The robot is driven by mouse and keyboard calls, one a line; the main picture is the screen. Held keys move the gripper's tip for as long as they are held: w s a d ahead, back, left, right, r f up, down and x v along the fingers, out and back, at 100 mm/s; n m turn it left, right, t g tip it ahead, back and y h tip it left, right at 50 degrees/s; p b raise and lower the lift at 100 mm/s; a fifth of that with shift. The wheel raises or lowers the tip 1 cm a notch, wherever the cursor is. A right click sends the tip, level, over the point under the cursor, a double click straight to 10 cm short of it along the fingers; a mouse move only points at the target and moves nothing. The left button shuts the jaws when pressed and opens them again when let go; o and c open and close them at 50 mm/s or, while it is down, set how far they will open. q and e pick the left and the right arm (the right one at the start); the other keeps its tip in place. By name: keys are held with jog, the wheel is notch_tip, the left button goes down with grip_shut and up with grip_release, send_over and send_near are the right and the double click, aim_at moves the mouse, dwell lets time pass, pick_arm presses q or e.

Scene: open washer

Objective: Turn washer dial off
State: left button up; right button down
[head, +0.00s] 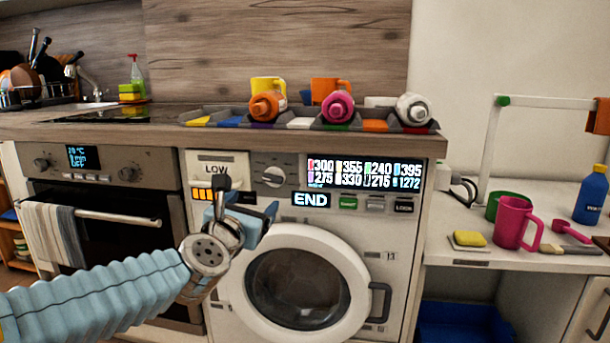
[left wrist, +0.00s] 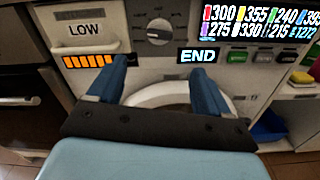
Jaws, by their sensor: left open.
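The washer (head: 395,285) is white and stands under the counter with its round door (head: 345,247) shut. Its dial (head: 272,176) is a grey knob on the front panel, left of the lit display (head: 365,174). A small screen below the display reads END. My left gripper (head: 247,198) is open and empty in front of the panel, just below and left of the dial in the head view. In the left wrist view the dial (left wrist: 158,32) is above and between the two blue fingertips (left wrist: 158,74), apart from them. My right gripper is in neither view.
An oven (head: 105,190) with a hanging towel (head: 55,230) stands left of the washer. A pink mug (head: 513,232) and a sponge (head: 470,239) are on the right shelf. Space before the panel is clear.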

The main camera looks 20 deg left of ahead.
aim_at(272, 178)
pick_arm(q)
jog(key=x, duration=1.3)
jog(key=shift+w+a+r, duration=0.1)
jog(key=shift+w+r, duration=0.2)
jog(key=shift+r, duration=0.1)
jog(key=c, duration=1)
